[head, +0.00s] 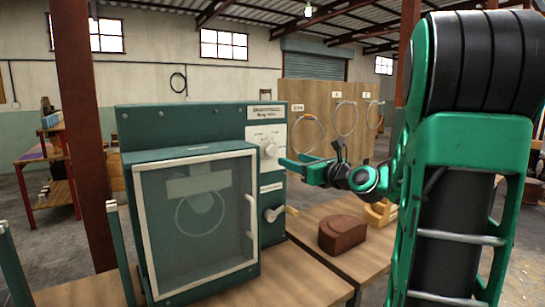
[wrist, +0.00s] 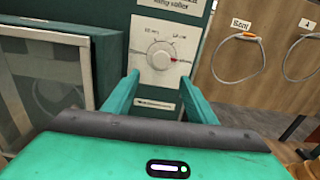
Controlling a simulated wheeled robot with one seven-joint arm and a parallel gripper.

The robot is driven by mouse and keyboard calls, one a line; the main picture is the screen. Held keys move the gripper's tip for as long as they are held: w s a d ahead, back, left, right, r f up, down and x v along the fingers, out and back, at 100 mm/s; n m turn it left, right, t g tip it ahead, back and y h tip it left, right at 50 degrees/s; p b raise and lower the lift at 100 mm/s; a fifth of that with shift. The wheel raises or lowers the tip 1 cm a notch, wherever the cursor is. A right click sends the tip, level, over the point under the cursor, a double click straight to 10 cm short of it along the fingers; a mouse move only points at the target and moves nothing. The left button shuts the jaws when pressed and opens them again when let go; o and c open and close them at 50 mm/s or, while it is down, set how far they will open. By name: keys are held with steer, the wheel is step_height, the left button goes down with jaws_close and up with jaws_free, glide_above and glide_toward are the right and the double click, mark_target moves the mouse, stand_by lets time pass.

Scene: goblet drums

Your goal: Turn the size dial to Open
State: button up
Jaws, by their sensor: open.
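The size dial (head: 269,149) is a round pale knob on a white panel on the front of the green ring roller machine (head: 180,116). In the wrist view the dial (wrist: 160,57) sits just beyond and between my fingertips. A red mark shows at its right side, beside small red lettering. Other labels stand above left and above right; they are too small to read surely. My gripper (head: 287,165) is open and empty, with its green fingers pointing at the panel. In the wrist view my gripper (wrist: 158,82) frames the dial, apart from it as far as I can tell.
A glazed door (head: 200,215) with a white handle fills the machine's front left. A brown block (head: 342,234) lies on the bench at right. A wooden board (head: 325,110) with hanging rings stands behind.

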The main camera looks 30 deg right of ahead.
mark_target(272, 151)
steer(key=w, duration=1)
steer(key=shift+w+a+r, duration=0.1)
steer(key=shift+w+r, duration=0.05)
steer(key=shift+w, duration=0.25)
steer(key=c, duration=1)
steer(key=shift+a, duration=0.2)
steer(key=shift+c, duration=0.2)
